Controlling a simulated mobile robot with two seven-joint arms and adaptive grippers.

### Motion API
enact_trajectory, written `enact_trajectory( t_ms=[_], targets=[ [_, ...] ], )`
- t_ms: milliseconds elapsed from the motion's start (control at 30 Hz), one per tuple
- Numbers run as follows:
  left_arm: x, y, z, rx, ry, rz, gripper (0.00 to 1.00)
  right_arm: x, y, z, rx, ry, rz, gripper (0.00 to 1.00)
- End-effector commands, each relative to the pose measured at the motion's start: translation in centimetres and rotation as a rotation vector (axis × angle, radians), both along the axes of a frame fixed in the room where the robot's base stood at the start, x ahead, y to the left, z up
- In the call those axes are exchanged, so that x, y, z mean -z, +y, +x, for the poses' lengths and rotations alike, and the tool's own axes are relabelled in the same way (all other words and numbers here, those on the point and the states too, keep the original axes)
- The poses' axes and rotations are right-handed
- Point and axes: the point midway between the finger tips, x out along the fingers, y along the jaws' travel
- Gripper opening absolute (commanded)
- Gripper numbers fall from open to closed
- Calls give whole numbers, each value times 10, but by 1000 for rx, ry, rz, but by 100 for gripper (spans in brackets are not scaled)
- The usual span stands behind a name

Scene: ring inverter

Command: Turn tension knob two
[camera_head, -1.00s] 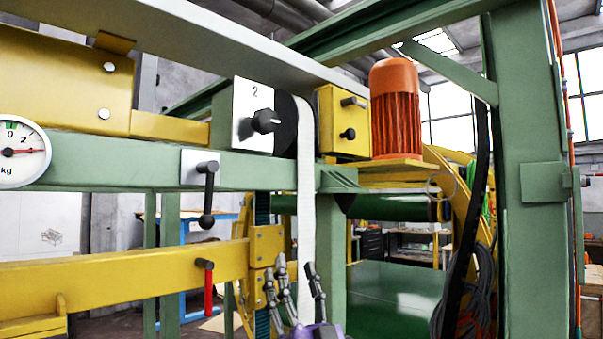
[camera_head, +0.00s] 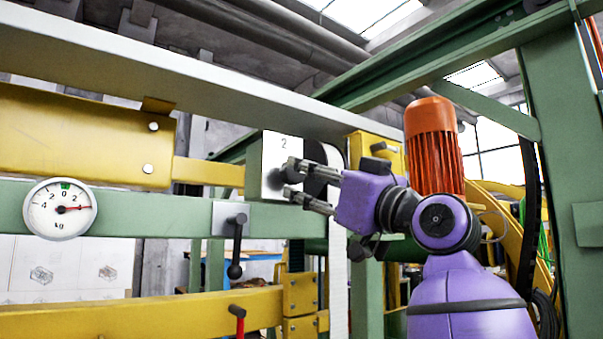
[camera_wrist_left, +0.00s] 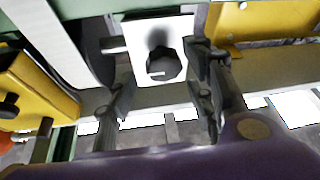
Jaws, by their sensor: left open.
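Tension knob two is a dark knob (camera_head: 275,180) on a white plate (camera_head: 270,155) marked "2", on the green beam. My left gripper (camera_head: 289,178) is open, with its fingers pointing left at the knob, one above and one below it. In the left wrist view the knob (camera_wrist_left: 163,65) shows between the two spread fingers of the gripper (camera_wrist_left: 160,75), with a gap on both sides. I cannot tell whether a fingertip touches it in the head view. My right gripper is out of sight.
A round kg gauge (camera_head: 60,209) has its red needle pointing right. A black lever (camera_head: 236,245) hangs below the beam and a red-handled lever (camera_head: 238,318) sits lower. A white belt (camera_head: 338,275), yellow box (camera_head: 380,150) and orange motor (camera_head: 434,145) are close to my arm.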

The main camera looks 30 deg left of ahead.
Motion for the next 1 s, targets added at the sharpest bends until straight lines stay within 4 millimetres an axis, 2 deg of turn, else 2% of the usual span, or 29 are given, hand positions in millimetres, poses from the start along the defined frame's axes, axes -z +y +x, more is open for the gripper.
enact_trajectory(
  t_ms=[33,200,567,900,1000],
  targets=[
    [-6,8,-1,-4,-5,1,48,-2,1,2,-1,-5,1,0],
    [-12,25,5,-2,-2,1,48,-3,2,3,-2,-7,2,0],
    [-14,31,8,-1,-2,1,48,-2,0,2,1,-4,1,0],
    [-14,30,8,1,-2,3,7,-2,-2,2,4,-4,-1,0],
    [-14,30,8,2,-5,3,7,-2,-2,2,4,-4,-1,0]
  ],
)
